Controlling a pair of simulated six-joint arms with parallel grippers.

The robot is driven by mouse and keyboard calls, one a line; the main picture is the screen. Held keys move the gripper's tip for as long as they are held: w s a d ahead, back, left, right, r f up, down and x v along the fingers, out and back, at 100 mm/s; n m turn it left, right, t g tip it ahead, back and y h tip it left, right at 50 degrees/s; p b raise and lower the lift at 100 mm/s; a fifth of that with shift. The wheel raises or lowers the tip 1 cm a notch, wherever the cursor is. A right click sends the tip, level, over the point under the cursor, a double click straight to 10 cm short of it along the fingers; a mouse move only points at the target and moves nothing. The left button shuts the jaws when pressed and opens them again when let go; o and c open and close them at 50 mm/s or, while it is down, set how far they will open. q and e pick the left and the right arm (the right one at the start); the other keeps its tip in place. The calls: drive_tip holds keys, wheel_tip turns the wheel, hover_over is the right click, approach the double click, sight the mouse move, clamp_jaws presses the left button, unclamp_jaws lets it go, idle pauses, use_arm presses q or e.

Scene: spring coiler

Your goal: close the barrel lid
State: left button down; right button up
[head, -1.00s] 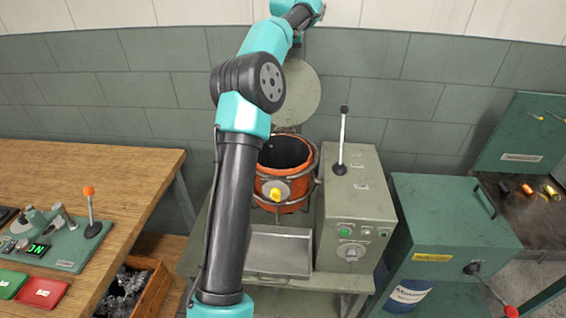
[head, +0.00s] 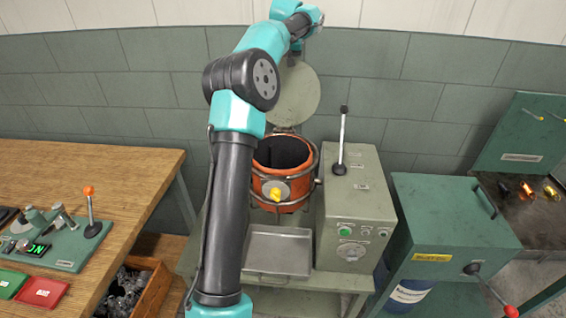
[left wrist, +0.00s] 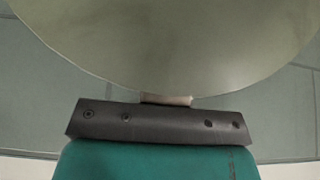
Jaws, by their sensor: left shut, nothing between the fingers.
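The barrel lid (head: 297,98) is a round grey-green disc standing upright, open, behind the orange barrel (head: 273,191). My right gripper is not in view.
A grey control box (head: 352,215) with an upright lever (head: 342,140) stands right of the barrel. A metal tray (head: 277,250) lies in front. A wooden bench (head: 90,175) is at left and a green cabinet (head: 450,225) at right. The wall is close behind the lid.

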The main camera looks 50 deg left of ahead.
sight(287, 69)
use_arm(q)
drive_tip(key=shift+f, duration=0.65)
drive_tip(key=shift+d, duration=0.1)
drive_tip(key=shift+s+d+r, duration=0.3)
drive_tip(key=shift+s+d, duration=0.4)
drive_tip(key=shift+s, duration=0.15)
drive_tip(key=shift+r, duration=0.1)
drive_tip(key=shift+s+d+r, duration=0.45)
drive_tip(key=shift+s+d, duration=0.25)
drive_tip(key=shift+s, duration=0.1)
drive_tip(key=shift+s+d+r, duration=0.45)
drive_tip(key=shift+s+d, duration=0.2)
drive_tip(key=shift+s, duration=0.1)
drive_tip(key=shift+s+d+r, duration=0.1)
drive_tip(key=shift+s+d, duration=0.05)
drive_tip(key=shift+s, duration=0.05)
